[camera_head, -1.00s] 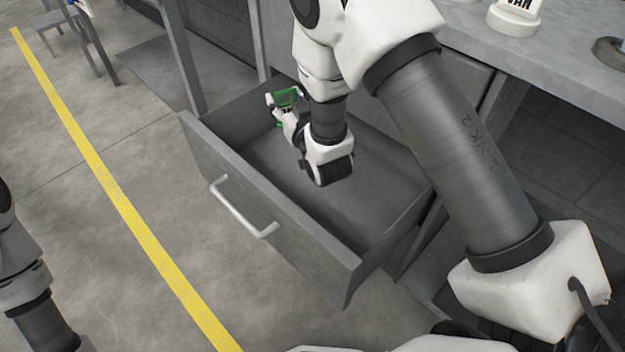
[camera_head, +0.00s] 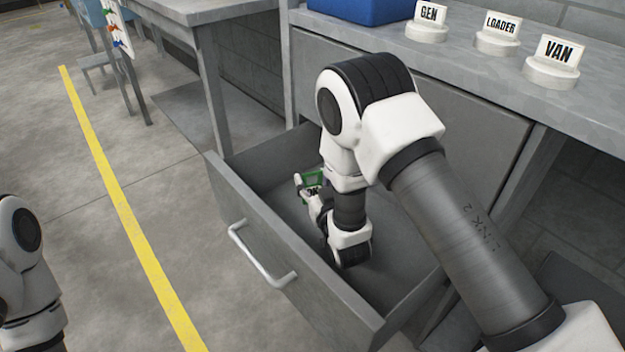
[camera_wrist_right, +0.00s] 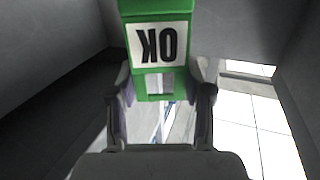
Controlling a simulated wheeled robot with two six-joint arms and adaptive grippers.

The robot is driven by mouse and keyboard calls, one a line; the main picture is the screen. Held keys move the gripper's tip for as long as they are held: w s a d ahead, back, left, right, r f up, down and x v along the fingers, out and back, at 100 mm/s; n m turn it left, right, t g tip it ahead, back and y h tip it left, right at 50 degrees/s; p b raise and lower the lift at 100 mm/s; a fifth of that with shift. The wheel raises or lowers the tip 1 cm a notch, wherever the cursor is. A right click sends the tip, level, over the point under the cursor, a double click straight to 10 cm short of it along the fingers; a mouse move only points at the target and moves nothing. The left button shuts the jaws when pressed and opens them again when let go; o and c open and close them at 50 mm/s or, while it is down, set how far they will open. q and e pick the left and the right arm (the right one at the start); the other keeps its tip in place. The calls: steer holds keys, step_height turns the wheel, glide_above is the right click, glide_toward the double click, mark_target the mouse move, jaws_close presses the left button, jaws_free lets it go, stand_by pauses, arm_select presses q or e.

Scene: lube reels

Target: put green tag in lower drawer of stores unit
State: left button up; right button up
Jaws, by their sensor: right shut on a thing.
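The green tag (camera_head: 314,179) is held by my right gripper (camera_head: 306,186) inside the open drawer (camera_head: 280,255), near its far left end in the head view. The drawer is pulled out below a closed grey front (camera_head: 470,125) of the grey unit. In the right wrist view the green tag (camera_wrist_right: 161,75) has a white label reading OK, upside down. The fingers of the right gripper (camera_wrist_right: 160,98) are on both sides of its slotted end. Whether the tag touches the drawer floor cannot be told. My left arm shows at the left edge, its gripper out of frame.
Signs GEN (camera_head: 428,20), LOADER (camera_head: 498,35) and VAN (camera_head: 553,62) stand on the worktop beside a blue bin (camera_head: 360,8). The drawer walls are close around my right wrist. A yellow floor line (camera_head: 125,215) crosses clear floor at left.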

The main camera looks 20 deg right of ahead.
steer(key=shift+f, duration=0.15)
steer(key=o, duration=0.9)
steer(key=shift+r, duration=0.35)
steer(key=s, duration=0.2)
steer(key=s+p, duration=0.1)
steer(key=s, duration=0.2)
steer(key=s+r+p, duration=0.1)
steer(key=s, duration=0.1)
steer(key=shift+s, duration=0.25)
